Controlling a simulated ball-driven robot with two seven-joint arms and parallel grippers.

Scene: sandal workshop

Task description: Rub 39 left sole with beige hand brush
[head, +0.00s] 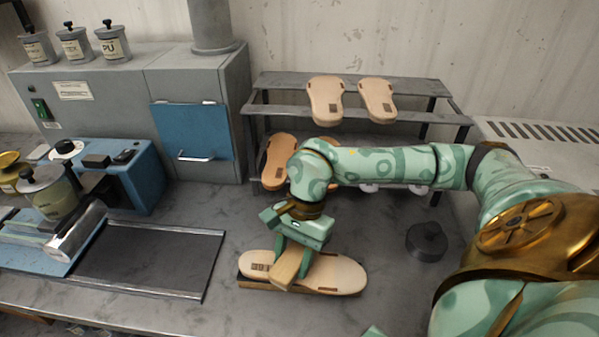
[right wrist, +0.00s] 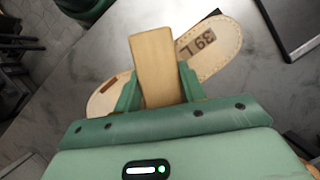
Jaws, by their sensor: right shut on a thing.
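The 39 left sole (head: 338,272), pale tan, lies flat on a thin dark-edged base on the bench. Its "39 L" mark shows in the right wrist view (right wrist: 207,48). My right gripper (head: 293,262) is above the sole, shut on the beige hand brush (head: 286,270). The brush also shows between the green fingers in the right wrist view (right wrist: 153,60). It crosses over the sole towards its left part and hides some of it. Whether the brush touches the sole I cannot tell. My left gripper is not clearly visible.
A grey rack (head: 275,83) behind holds several other soles, partly hidden by my right arm. A dark round weight (head: 427,242) stands to the right. A dark mat with metal rails (head: 150,262) lies left. A blue machine (head: 140,172) stands beyond it.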

